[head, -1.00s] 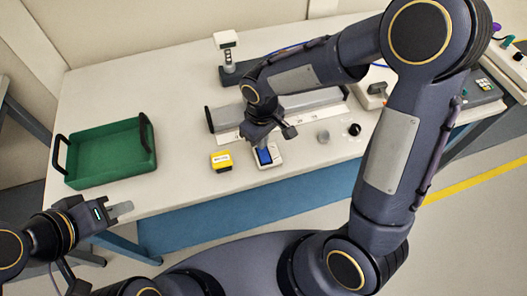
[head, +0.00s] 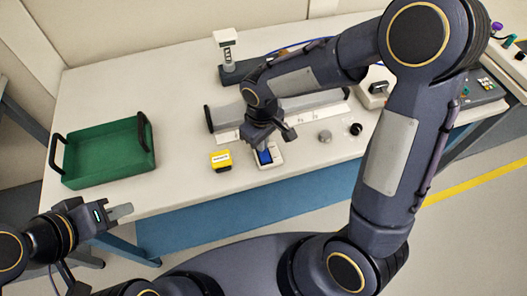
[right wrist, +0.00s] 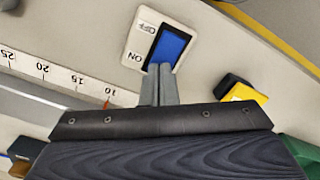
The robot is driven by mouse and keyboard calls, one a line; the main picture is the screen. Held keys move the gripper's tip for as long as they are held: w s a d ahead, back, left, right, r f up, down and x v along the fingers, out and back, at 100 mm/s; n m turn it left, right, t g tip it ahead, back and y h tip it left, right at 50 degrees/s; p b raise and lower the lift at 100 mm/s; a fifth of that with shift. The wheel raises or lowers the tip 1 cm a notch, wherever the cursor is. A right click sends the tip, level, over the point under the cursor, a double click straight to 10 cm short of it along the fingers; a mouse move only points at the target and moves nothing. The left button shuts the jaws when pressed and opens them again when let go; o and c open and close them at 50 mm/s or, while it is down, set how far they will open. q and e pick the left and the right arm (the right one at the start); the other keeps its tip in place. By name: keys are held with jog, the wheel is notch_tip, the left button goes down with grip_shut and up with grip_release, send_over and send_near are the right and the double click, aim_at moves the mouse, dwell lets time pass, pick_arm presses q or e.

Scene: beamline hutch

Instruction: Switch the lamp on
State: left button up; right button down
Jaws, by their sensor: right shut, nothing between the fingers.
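The switch is a white plate (right wrist: 137,40) with a blue rocker (right wrist: 167,47), marked OFF and ON; in the head view the plate (head: 277,158) lies near the table's front edge. My right gripper (right wrist: 160,72) is shut and empty, its fingertips at the ON end of the rocker. I cannot tell whether they touch it. In the head view my right gripper (head: 260,146) is over the switch and hides part of it. My left gripper (head: 122,211) is away at the lower left, off the table's front edge; its finger gap is unclear. I cannot identify the lamp for sure.
A yellow block (head: 221,160) sits just left of the switch. Behind it are a ruler strip (right wrist: 60,75) and a grey rail (head: 225,116). A green tray (head: 150,178) stands at the left, a white-headed post (head: 226,37) at the back. Table between tray and block is clear.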

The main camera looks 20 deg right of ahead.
jog(key=shift+f, duration=0.2)
jog(key=shift+r+p, duration=2.65)
jog(key=shift+r, duration=0.9)
jog(key=s+d+r+m+t+y, duration=0.2)
jog(key=s+d+r+m, duration=0.2)
jog(key=s+r, duration=0.2)
jog(key=s+d+r+m+t+y, duration=0.1)
jog(key=s+d+r+m+t, duration=0.2)
jog(key=s, duration=0.7)
notch_tip(320, 180, up, 3)
jog(key=shift+s+d+f+m+t+y, duration=0.2)
jog(key=shift+d+m+t+y, duration=0.3)
jog(key=shift+d, duration=0.6)
